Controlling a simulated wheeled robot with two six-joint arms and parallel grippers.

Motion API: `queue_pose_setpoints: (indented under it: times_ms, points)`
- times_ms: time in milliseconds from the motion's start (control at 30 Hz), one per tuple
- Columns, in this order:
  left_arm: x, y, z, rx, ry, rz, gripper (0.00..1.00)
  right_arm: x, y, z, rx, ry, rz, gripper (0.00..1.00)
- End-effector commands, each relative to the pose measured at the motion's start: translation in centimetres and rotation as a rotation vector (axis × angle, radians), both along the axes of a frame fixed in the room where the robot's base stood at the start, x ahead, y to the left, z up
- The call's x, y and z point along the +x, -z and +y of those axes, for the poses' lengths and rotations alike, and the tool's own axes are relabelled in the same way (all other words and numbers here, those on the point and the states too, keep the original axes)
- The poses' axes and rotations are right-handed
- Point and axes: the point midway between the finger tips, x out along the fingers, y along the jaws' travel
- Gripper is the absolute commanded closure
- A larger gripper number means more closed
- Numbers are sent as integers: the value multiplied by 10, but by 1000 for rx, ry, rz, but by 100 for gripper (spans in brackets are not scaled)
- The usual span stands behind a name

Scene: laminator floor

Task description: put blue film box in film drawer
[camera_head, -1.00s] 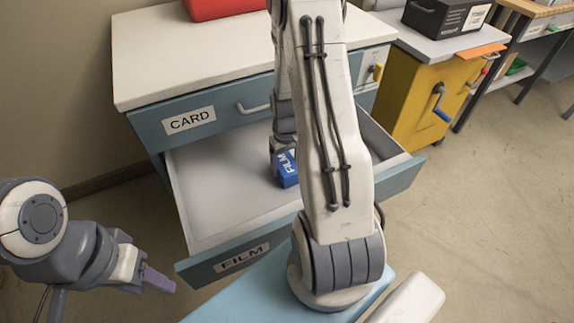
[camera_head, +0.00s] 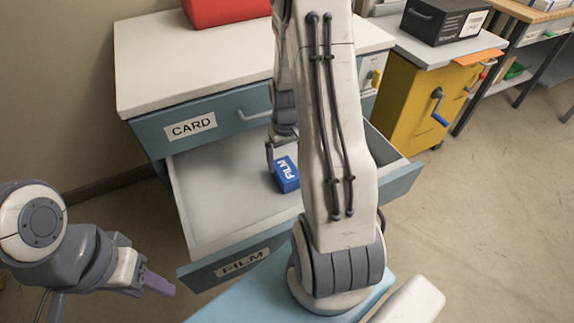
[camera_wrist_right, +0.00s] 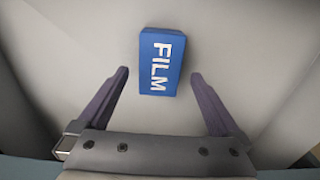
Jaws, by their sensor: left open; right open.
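The blue film box (camera_head: 286,174) lies on the floor of the open film drawer (camera_head: 205,205), label up. In the right wrist view the box (camera_wrist_right: 161,62) lies just beyond and between the spread fingertips, apart from both. My right gripper (camera_wrist_right: 162,75) is open and empty above the drawer floor. In the head view my right arm hides most of that gripper and part of the drawer. My left gripper (camera_head: 158,284) is off to the left, outside the drawer and far from the box; it is empty.
The cabinet's closed card drawer (camera_head: 200,123) sits above the film drawer. A red object (camera_head: 228,11) is on the white cabinet top. A yellow cabinet (camera_head: 412,105) with a crank and a black box (camera_head: 443,20) stand at right. Bare floor lies at right.

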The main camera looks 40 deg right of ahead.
Motion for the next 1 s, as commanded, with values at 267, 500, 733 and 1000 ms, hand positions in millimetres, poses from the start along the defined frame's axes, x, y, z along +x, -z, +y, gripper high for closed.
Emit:
queue_pose_setpoints:
  times_ms: [267,500,733,1000]
  points:
    - [0,-16,0,0,0,0,50,0,-57,0,-1,0,-2,0]
    - [0,-19,0,0,0,0,50,0,-72,0,0,0,0,0]
    - [0,-19,0,0,0,0,50,5,-81,21,0,-42,-5,0]
    - [0,-19,0,0,0,0,50,-13,-140,178,17,-367,-35,0]
